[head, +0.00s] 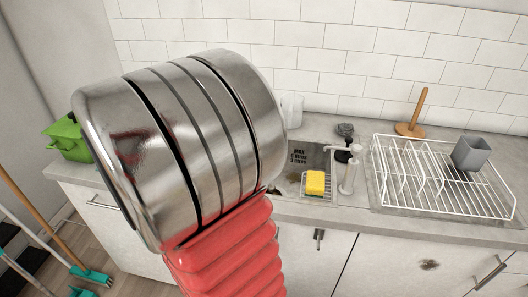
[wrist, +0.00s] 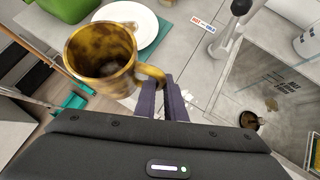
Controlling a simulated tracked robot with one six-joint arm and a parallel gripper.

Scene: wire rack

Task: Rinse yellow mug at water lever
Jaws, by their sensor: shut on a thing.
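The yellow mug (wrist: 104,56) is in the upper left of the wrist view, with brown stains on its inside and outside. My gripper (wrist: 164,100) is shut on the mug's handle, at the mug's right. The mug is tilted, so I see into its opening. A metal tap (wrist: 228,30) stands right of the mug, apart from it, beside a red and blue label (wrist: 202,23). The sink basin (wrist: 278,85) lies to the right. In the head view my arm hides the mug, my gripper and part of the counter.
A white plate (wrist: 148,30) lies left of the tap. In the head view, a yellow sponge (head: 315,183) sits by the sink. The white wire rack (head: 440,200) at right holds a grey cup (head: 470,152). A green container (head: 65,138) is at far left.

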